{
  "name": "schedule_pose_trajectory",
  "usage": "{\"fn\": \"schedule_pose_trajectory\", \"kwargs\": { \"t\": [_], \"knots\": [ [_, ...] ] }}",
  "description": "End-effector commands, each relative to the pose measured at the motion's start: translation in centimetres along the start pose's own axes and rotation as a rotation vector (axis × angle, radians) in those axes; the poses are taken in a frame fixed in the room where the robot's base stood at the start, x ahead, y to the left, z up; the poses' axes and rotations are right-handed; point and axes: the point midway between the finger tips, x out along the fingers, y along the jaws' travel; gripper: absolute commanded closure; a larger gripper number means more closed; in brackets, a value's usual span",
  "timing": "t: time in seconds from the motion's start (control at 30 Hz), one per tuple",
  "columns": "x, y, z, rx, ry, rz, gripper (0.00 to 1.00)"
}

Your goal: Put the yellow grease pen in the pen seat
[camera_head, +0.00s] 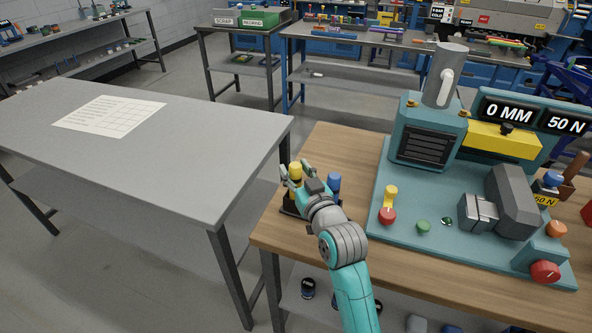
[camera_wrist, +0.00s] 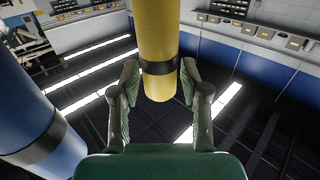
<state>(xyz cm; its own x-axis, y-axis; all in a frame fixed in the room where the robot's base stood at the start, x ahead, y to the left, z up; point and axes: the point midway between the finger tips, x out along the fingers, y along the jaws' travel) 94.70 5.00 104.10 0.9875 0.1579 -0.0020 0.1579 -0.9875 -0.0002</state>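The yellow grease pen (camera_wrist: 158,40), with a black band, is between the two fingers of my gripper (camera_wrist: 160,85) in the wrist view. A gap shows on each side of it, so the fingers look open and not closed on it. In the head view the yellow pen (camera_head: 295,169) is at my gripper (camera_head: 290,176), above the left front part of the wooden bench. A blue pen (camera_head: 333,183) stands just right of my gripper; it is large at the left of the wrist view (camera_wrist: 40,130). A dark holder (camera_head: 290,209) shows below, partly hidden by my gripper. I cannot make out the pen seat.
A teal machine base (camera_head: 470,250) with knobs and a grey vise-like block (camera_head: 511,203) fills the right of the wooden bench (camera_head: 330,146). A grey table (camera_head: 190,150) with a paper sheet (camera_head: 108,116) stands left, across a gap. Its top is otherwise clear.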

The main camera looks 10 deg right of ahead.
Motion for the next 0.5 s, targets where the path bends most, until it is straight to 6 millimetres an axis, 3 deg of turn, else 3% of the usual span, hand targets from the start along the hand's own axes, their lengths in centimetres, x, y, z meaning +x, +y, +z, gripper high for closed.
{"fn": "schedule_pose_trajectory", "kwargs": {
  "t": [0.37,0.5],
  "knots": [
    [0.0,0.0,-0.3,0.000,0.001,0.000,0.44],
    [-1.5,0.0,-0.2,0.000,0.000,0.001,0.44]
  ]
}}
